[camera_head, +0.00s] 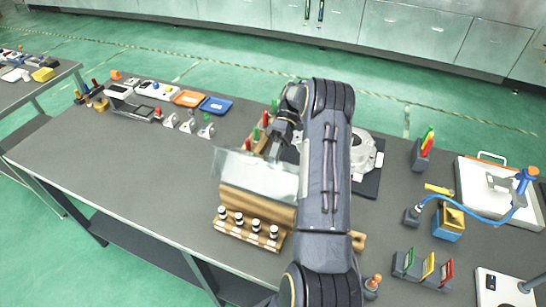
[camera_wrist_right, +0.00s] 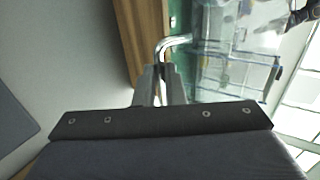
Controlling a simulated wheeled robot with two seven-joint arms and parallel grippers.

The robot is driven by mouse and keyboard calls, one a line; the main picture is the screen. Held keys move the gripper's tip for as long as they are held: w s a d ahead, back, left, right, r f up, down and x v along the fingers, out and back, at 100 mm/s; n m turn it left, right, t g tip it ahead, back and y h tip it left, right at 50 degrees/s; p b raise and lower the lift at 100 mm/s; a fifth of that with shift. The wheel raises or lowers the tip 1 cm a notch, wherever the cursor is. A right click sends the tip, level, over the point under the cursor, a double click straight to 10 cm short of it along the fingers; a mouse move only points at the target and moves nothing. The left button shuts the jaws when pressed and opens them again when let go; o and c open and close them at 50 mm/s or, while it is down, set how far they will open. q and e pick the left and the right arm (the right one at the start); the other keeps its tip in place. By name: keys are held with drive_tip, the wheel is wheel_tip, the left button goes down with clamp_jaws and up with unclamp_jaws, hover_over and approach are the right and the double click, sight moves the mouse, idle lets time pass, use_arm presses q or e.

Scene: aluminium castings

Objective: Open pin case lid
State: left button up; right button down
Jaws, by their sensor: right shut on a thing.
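The pin case (camera_head: 255,205) is a wooden block near the middle of the table, with a row of several dark-and-white pins along its front. Its clear lid (camera_head: 250,172) stands tilted up over the case's back part. My right gripper (camera_head: 277,145) is at the lid's far edge, partly hidden by my own arm. In the right wrist view, the fingers (camera_wrist_right: 160,85) are closed on a bent metal handle (camera_wrist_right: 175,42), with the clear lid (camera_wrist_right: 215,60) beside it. My left gripper is not in view.
Behind the case is a wooden rack (camera_head: 261,142) with coloured pieces. A round metal casting (camera_head: 364,152) lies on a dark mat to its right. A blue tray (camera_head: 216,105) and an orange tray (camera_head: 188,98) are at the back left. The table's left front is clear.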

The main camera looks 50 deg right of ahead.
sight(268, 160)
idle(0.5)
drive_tip(key=c, duration=1.5)
unclamp_jaws()
drive_tip(key=s+a+r+p, duration=0.1)
drive_tip(key=r, duration=0.2)
drive_tip(key=s+a+r+p, duration=0.1)
drive_tip(key=r, duration=0.2)
drive_tip(key=s+a+r+p, duration=0.1)
drive_tip(key=r+p, duration=0.1)
drive_tip(key=r, duration=0.1)
drive_tip(key=shift+a, duration=0.2)
drive_tip(key=s+a+r, duration=0.4)
drive_tip(key=s+a, duration=0.2)
drive_tip(key=a, duration=0.1)
drive_tip(key=shift+s, duration=0.15)
drive_tip(key=shift+f, duration=0.1)
